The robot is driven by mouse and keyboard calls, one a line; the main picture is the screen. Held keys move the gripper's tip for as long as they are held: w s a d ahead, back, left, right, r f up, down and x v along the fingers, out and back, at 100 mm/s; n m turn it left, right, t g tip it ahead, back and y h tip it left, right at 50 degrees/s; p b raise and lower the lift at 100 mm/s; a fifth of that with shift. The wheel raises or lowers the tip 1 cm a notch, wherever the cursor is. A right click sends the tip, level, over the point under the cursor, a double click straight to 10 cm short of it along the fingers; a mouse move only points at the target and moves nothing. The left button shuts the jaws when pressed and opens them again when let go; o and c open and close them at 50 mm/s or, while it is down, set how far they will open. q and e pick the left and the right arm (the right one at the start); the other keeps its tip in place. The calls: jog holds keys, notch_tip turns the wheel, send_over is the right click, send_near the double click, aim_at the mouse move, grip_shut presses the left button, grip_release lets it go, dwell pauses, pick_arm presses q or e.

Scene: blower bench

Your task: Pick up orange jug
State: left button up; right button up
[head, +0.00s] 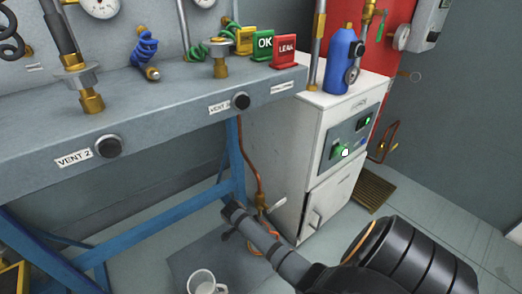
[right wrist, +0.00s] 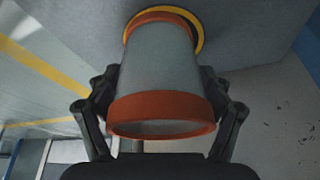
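A grey tapered vessel with orange bands at both ends (right wrist: 158,75) fills the middle of the right wrist view. I take it for the orange jug, though its body is grey. Its narrower-looking far end is at a yellow ring (right wrist: 199,24). The fingers of my right gripper (right wrist: 160,85) are on both sides of it, close to its walls. I cannot tell whether they touch it. In the head view my right arm comes in from the lower right, but I cannot make out its fingers or the vessel. My left gripper is not in view.
A grey bench (head: 190,118) with valves and signs runs along the left. A white cabinet (head: 285,140) carries a blue bottle (head: 339,62). A white mug (head: 203,281) is on a dark mat (head: 182,265) on the floor. Blue bench legs (head: 55,255) stand nearby.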

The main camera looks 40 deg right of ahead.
jog(key=c, duration=0.9)
